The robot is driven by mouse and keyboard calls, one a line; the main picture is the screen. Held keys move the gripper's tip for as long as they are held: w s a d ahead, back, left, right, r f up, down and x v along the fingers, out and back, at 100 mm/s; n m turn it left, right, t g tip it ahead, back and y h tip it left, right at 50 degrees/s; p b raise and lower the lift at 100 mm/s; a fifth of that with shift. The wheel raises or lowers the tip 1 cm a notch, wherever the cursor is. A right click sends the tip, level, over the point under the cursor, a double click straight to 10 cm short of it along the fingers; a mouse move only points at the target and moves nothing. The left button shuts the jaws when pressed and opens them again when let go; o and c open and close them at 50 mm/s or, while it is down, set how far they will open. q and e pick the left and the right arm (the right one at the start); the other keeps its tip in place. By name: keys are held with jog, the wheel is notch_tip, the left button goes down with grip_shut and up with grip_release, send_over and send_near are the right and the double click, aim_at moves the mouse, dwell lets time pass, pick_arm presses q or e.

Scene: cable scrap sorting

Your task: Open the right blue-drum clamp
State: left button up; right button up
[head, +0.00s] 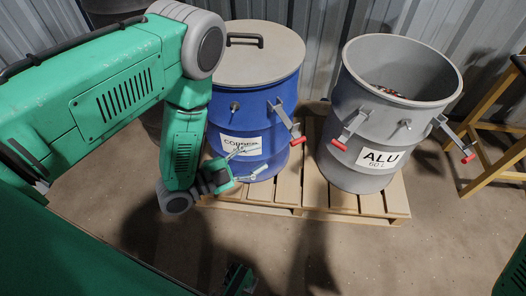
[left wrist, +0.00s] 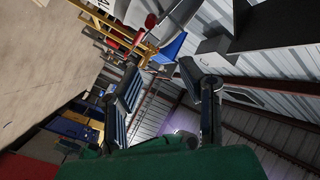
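The blue drum (head: 228,138) stands upright on a pallet with its grey lid (head: 260,55) on and a COPPER label in front. Its right clamp (head: 285,122) hangs at the drum's right side, a metal lever ending in a red grip. The left clamp is hidden behind my left arm. My left gripper (head: 247,163) is in front of the drum's lower part, fingers apart, pointing right, below and left of the right clamp. In the left wrist view the fingers (left wrist: 166,92) are spread with nothing between them. A small green and black part at the bottom of the head view may be my right gripper.
The open grey ALU drum (head: 352,130) stands on the pallet (head: 285,197) right of the blue drum, with red-gripped clamps on both sides and scrap inside. A yellow stand (head: 490,110) is at the far right. Bare floor (head: 370,255) lies in front.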

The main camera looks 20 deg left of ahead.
pick_arm(q)
jog(key=shift+p+v, duration=0.6)
jog(key=shift+v, duration=0.65)
jog(key=v, duration=1.2)
jog(key=shift+w+p, duration=0.15)
jog(key=shift+p, duration=0.15)
